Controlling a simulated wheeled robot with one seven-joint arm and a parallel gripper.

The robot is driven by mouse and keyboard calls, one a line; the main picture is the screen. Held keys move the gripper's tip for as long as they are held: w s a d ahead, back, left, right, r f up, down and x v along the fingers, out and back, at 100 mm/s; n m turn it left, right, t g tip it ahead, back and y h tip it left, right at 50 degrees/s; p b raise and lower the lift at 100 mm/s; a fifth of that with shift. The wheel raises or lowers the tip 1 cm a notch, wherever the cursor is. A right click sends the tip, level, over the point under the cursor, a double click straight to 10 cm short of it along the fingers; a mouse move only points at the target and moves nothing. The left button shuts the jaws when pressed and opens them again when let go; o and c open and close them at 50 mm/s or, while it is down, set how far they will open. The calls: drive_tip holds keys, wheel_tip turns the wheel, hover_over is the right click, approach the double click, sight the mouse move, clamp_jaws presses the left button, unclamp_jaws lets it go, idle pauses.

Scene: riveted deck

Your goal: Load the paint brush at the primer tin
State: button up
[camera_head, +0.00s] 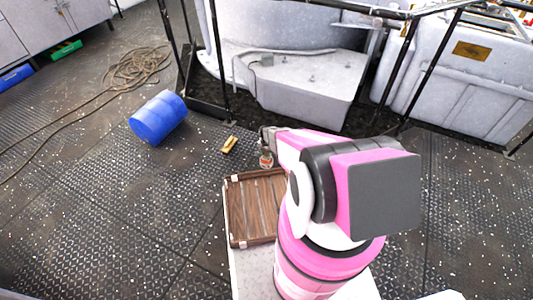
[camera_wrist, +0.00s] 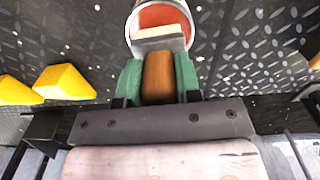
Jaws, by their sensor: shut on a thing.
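My gripper (camera_wrist: 158,78) has green finger pads shut on the brown wooden handle of the paint brush (camera_wrist: 158,70). The brush's grey metal band and pale bristle end point away from my gripper, up the wrist view. The primer tin (camera_wrist: 135,22), round and open with orange-red primer inside, lies under the bristle end in that view. I cannot tell whether the bristles touch the primer or hang above it. In the head view my gripper (camera_head: 267,138) is small, with the tin (camera_head: 266,161) just below it; the brush is not clear there.
A wooden tray (camera_head: 231,213) lies beside my arm. A yellow block (camera_head: 229,145) lies left of the tin; yellow pieces (camera_wrist: 65,82) show in the wrist view. A blue drum (camera_head: 158,118) and coiled rope (camera_head: 138,67) lie farther left. Black railings (camera_head: 218,60) stand behind.

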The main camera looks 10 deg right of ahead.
drive_tip(key=shift+f, duration=0.55)
idle(1.3)
drive_tip(key=shift+r, duration=3.5)
drive_tip(key=shift+r, duration=0.15)
wheel_tip(320, 180, up, 32)
drive_tip(key=w+n, duration=0.2)
drive_tip(key=n, duration=0.1)
drive_tip(key=s+r+n, duration=0.1)
drive_tip(key=s+r, duration=0.3)
drive_tip(key=r, duration=0.6)
drive_tip(key=s+r+n, duration=0.1)
drive_tip(key=s+r, duration=0.3)
drive_tip(key=r, duration=0.7)
drive_tip(key=s+r+n, duration=0.1)
drive_tip(key=s+r, duration=0.4)
drive_tip(key=r, duration=0.5)
drive_tip(key=shift+r, duration=0.4)
